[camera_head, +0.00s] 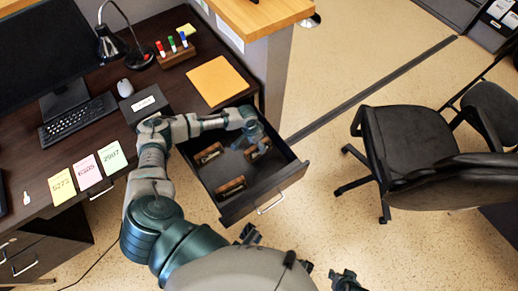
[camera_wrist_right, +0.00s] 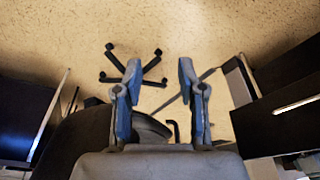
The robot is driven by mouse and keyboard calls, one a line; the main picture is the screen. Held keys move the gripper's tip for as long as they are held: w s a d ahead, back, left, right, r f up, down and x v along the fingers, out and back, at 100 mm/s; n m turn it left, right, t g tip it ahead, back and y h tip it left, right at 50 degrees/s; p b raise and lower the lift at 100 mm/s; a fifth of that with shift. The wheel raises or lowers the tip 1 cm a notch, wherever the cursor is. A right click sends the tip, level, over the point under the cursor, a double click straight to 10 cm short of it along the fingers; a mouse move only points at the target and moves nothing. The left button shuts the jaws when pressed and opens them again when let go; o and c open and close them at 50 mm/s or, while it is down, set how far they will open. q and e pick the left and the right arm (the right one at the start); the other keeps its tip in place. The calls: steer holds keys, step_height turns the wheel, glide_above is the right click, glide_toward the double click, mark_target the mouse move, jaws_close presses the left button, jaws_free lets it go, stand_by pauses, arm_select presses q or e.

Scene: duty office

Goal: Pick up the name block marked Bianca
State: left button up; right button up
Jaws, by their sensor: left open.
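Three wooden name blocks lie in the open dark drawer (camera_head: 275,188): one at the back left (camera_head: 208,153), one at the right (camera_head: 259,150) and one near the front (camera_head: 231,187). Their lettering is too small to read, so I cannot tell which is marked Bianca. My left gripper (camera_head: 255,138) is open over the right part of the drawer, close to the right block and partly covering it. I cannot tell whether it touches that block. My right gripper (camera_wrist_right: 160,85) is open and empty in the right wrist view, with the floor beyond it.
The drawer's walls and front surround the blocks. On the desk are a black box (camera_head: 146,104), an orange envelope (camera_head: 217,81), markers in a holder (camera_head: 175,54), a lamp (camera_head: 110,43), a keyboard (camera_head: 78,120) and notes (camera_head: 87,172). An office chair (camera_head: 412,140) stands right, with clear floor between.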

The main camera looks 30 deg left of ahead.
arm_select(q)
step_height(320, 180, down, 2)
steer(key=shift+w+f, duration=0.1)
steer(key=shift+w, duration=0.05)
arm_select(e)
steer(key=w, duration=0.1)
steer(key=w+a+t, duration=0.1)
steer(key=shift+w, duration=0.3)
arm_select(q)
jaws_close()
arm_select(e)
steer(key=shift+f, duration=0.1)
